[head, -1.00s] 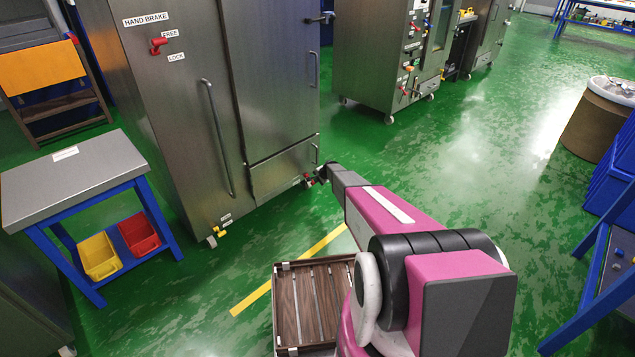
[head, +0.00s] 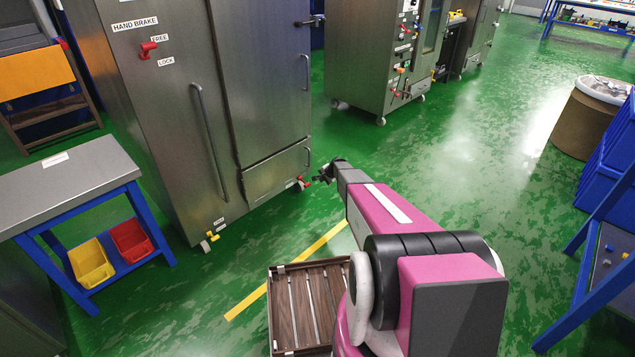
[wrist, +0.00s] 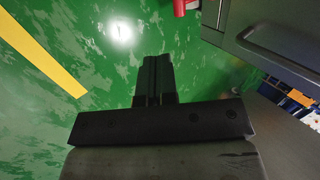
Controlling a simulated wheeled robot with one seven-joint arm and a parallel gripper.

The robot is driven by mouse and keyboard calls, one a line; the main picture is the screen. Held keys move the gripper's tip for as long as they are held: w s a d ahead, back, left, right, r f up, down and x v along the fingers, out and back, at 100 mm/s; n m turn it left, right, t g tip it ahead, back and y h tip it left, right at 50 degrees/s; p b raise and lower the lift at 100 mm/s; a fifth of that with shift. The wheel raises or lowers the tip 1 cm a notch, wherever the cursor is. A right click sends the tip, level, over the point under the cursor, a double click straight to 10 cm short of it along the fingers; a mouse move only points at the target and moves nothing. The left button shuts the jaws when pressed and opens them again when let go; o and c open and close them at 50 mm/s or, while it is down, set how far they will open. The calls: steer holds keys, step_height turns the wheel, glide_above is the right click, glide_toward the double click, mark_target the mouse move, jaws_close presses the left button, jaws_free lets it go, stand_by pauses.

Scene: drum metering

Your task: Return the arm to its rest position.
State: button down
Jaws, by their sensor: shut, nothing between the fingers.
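My arm reaches forward from the bottom of the head view, with its pink and black links over the floor. My gripper (head: 322,179) is at its far end, small and dark, in front of the lower right corner of the steel cabinet (head: 190,120). In the wrist view my gripper (wrist: 155,75) points out over the green floor with its two black fingers together and nothing between them. Whether it is clear of the red-handled fitting (head: 301,183) low on the cabinet is hard to tell in the head view.
A slatted wooden crate (head: 273,315) stands beside my arm's base. A blue-legged table (head: 60,188) with yellow and red bins is at left. Blue racks (head: 590,290) stand at right, near a brown drum (head: 572,125). Open green floor (head: 450,150) lies between.

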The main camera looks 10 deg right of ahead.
steer(key=shift+s+d+r, duration=0.3)
steer(key=shift+s+r, duration=0.1)
steer(key=shift+r, duration=0.05)
steer(key=s+a+r+n+g+h, duration=0.1)
steer(key=s+a+r+n+g, duration=0.1)
steer(key=s+r, duration=0.7)
steer(key=s+a+r+n+g+h, duration=0.1)
steer(key=s+r+n, duration=0.4)
steer(key=s, duration=1.7)
steer(key=s+a+r+n+g+h, duration=0.2)
steer(key=s+a+r+n, duration=0.1)
steer(key=s+r, duration=1.2)
steer(key=shift+s+a+r+n+g, duration=0.15)
steer(key=shift+s+a+n+g, duration=0.25)
steer(key=shift+s, duration=0.4)
